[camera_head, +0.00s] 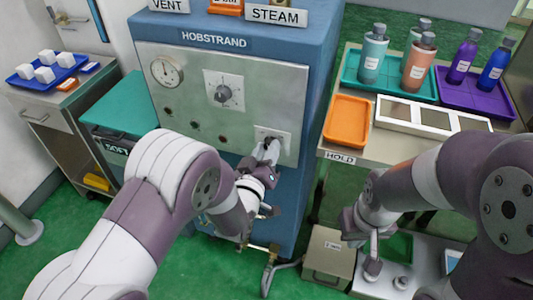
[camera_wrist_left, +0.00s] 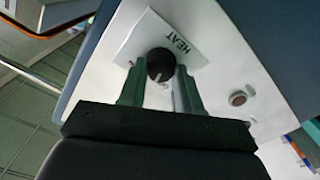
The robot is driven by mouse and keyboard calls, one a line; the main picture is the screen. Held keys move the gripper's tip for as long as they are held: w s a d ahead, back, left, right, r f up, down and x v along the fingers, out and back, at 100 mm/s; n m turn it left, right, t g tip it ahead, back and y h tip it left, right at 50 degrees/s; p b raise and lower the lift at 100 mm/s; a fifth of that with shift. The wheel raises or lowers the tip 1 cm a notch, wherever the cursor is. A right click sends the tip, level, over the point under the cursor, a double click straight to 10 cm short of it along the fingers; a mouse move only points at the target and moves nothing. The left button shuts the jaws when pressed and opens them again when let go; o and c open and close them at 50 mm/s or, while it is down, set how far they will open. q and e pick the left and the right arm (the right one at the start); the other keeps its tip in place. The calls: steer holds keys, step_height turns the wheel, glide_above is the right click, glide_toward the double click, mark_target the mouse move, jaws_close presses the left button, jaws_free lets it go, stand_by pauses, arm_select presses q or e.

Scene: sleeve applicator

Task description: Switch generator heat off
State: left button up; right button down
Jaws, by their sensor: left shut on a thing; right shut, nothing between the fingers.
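The generator is a blue cabinet with a grey front panel (camera_head: 190,82) marked HOBSTRAND in the head view. The heat knob (camera_wrist_left: 160,64) is black and round with a pale pointer mark, on a white plate lettered HEAT (camera_wrist_left: 181,42) in the left wrist view. My left gripper (camera_head: 268,150) is at the panel's lower right and mostly covers the knob in the head view. Its two fingers (camera_wrist_left: 160,82) are shut on the knob, one on each side. My right gripper (camera_head: 372,262) is shut and empty, low at the right, away from the generator.
A dial gauge (camera_head: 166,72) and a larger central knob (camera_head: 224,90) are on the panel. A table (camera_head: 340,137) at right carries an orange tray (camera_head: 347,121) and bottles. A teal-topped unit (camera_head: 118,104) stands at left. A grey box (camera_head: 328,256) sits below, near my right gripper.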

arm_select(q)
steer(key=n+b, duration=0.1)
steer(key=n, duration=0.4)
steer(key=shift+f+n+b, duration=0.1)
steer(key=shift+n+b, duration=0.2)
steer(key=shift+b, duration=0.1)
stand_by(0.4)
steer(key=o, duration=1)
steer(key=shift+o, duration=0.2)
steer(key=v, duration=1.2)
steer(key=shift+s+p, duration=0.35)
steer(key=shift+p, duration=0.1)
steer(key=shift+a, duration=0.15)
